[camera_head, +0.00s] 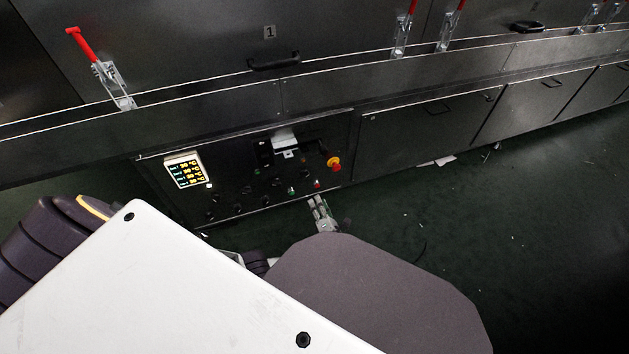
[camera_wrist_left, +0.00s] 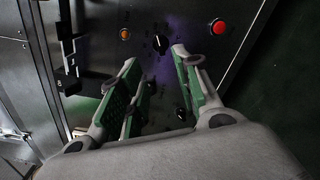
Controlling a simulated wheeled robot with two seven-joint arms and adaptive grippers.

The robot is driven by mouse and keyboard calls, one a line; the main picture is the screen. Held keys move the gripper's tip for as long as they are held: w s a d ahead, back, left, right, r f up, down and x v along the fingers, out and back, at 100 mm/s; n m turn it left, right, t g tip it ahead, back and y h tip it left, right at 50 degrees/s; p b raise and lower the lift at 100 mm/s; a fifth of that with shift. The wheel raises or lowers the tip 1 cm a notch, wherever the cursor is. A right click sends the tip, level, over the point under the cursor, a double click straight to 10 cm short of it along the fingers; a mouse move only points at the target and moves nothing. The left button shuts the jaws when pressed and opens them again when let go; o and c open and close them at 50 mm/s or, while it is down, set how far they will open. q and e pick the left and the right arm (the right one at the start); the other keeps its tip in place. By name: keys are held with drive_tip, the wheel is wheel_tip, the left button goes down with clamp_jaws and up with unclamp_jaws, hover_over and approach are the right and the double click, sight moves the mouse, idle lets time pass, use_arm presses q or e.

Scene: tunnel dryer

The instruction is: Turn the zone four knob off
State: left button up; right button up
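The dark control panel (camera_head: 225,165) carries several small black knobs, among them one knob (camera_head: 237,208) near its lower edge. I cannot read labels that tell which knob is zone four. In the left wrist view a black knob with a pale pointer mark (camera_wrist_left: 160,43) lies just beyond my fingertips, and another black knob (camera_wrist_left: 181,113) shows between the fingers. My left gripper (camera_head: 318,202) is at the panel's lower right edge; it also shows in the left wrist view (camera_wrist_left: 156,58), open, with nothing between its green pads held. My right gripper is not in view.
A lit display (camera_head: 184,171) shows several zone temperatures. A red-and-yellow emergency button (camera_head: 333,163) is at the panel's right; a red button (camera_wrist_left: 219,27) and an orange lamp (camera_wrist_left: 125,34) show in the wrist view.

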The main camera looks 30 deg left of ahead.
sight(304, 175)
use_arm(q)
drive_tip(key=shift+w, duration=0.1)
idle(0.3)
drive_tip(key=b+x, duration=0.5)
drive_tip(key=x, duration=0.8)
drive_tip(key=shift+a, duration=0.35)
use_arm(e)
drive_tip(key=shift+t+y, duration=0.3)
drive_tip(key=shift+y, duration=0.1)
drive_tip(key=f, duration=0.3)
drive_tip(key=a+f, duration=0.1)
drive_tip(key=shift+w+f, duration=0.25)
use_arm(q)
drive_tip(key=shift+w, duration=0.15)
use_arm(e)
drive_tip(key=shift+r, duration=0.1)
use_arm(q)
clamp_jaws()
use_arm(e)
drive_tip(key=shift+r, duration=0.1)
